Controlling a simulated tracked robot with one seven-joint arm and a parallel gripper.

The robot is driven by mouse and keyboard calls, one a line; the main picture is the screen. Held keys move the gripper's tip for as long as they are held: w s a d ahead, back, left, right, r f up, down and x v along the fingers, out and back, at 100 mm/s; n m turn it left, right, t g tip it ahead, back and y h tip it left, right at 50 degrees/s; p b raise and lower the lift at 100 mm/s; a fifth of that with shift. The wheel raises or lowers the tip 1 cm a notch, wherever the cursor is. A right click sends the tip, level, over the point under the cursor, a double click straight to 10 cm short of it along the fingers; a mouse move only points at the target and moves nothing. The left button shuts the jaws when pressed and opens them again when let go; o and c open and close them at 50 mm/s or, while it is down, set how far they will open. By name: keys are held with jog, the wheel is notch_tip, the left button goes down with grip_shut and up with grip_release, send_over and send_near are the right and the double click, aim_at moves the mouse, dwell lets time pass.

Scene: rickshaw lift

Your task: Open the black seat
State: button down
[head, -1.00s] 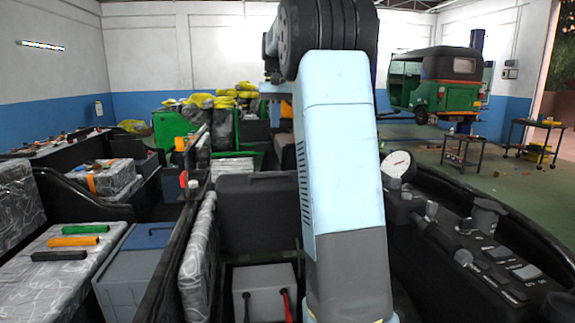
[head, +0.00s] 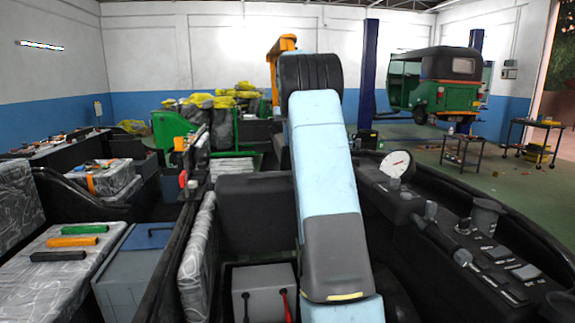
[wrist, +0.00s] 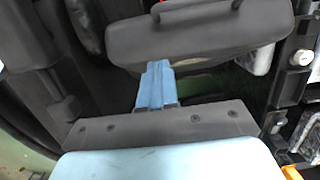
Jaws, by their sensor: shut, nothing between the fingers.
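In the wrist view a black padded block (wrist: 200,38), which looks like the black seat, has a dark handle bar along its top edge. My gripper (wrist: 157,72) has its blue fingers together with nothing between them. The fingertips point at the block's lower edge and overlap it in the picture. I cannot tell whether they touch it. In the head view my arm hides the gripper. A black upright block (head: 250,215) stands left of my arm there; I cannot tell whether it is the same one.
A grey box (head: 262,280) with a black and a red handle sits left of my arm. A black console (head: 470,245) with a round gauge (head: 396,163) lies to the right. A green rickshaw (head: 436,85) is raised at the back right. Open floor lies beside it.

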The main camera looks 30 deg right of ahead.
jog(key=f, duration=0.4)
jog(key=s+f, duration=0.1)
jog(key=f, duration=0.1)
jog(key=shift+a, duration=0.25)
jog(key=shift+s+a+f, duration=0.4)
jog(key=shift+s+f, duration=0.15)
jog(key=shift+s, duration=0.2)
jog(key=shift+s+a+f, duration=0.25)
jog(key=shift+s+f, duration=0.15)
jog(key=shift+s, duration=0.1)
jog(key=shift+s+a+f, duration=0.1)
jog(key=shift+s+f, duration=0.1)
jog(key=shift+s, duration=0.05)
